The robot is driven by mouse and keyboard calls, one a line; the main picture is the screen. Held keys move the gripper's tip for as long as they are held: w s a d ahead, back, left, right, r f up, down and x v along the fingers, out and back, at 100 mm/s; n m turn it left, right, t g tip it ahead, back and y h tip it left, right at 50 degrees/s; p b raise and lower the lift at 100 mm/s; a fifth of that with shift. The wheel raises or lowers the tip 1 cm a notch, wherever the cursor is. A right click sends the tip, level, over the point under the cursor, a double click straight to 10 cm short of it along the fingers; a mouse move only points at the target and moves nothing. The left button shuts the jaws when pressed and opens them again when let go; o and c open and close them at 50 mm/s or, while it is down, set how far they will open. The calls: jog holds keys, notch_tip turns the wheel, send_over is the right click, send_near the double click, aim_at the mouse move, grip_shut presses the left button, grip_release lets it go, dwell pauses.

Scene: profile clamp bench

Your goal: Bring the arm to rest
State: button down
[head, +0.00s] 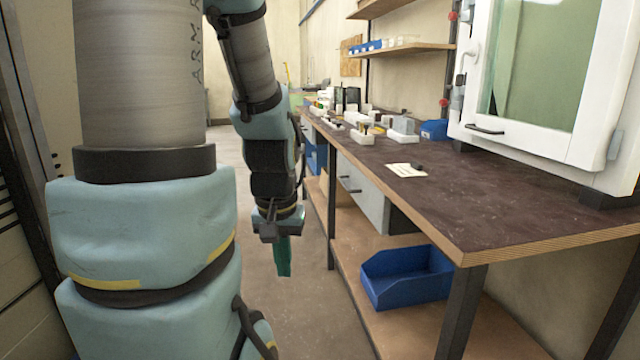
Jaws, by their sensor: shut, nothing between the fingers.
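My arm hangs bent on the left side of the head view, in front of the bench. My gripper (283,257) points down over the aisle floor, to the left of the bench and apart from it. Its greenish fingers are together, with nothing held between them. My large upper arm links fill the left of the view.
The dark-topped workbench (470,195) runs along the right. On it are several small parts, a white card (405,170) and a white glass-fronted cabinet (541,75). A blue bin (408,280) sits on the lower shelf. The aisle floor (315,310) is clear.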

notch_tip(320, 180, up, 14)
jog(key=p, duration=1.2)
jog(key=shift+r, duration=0.25)
dwell(0.7)
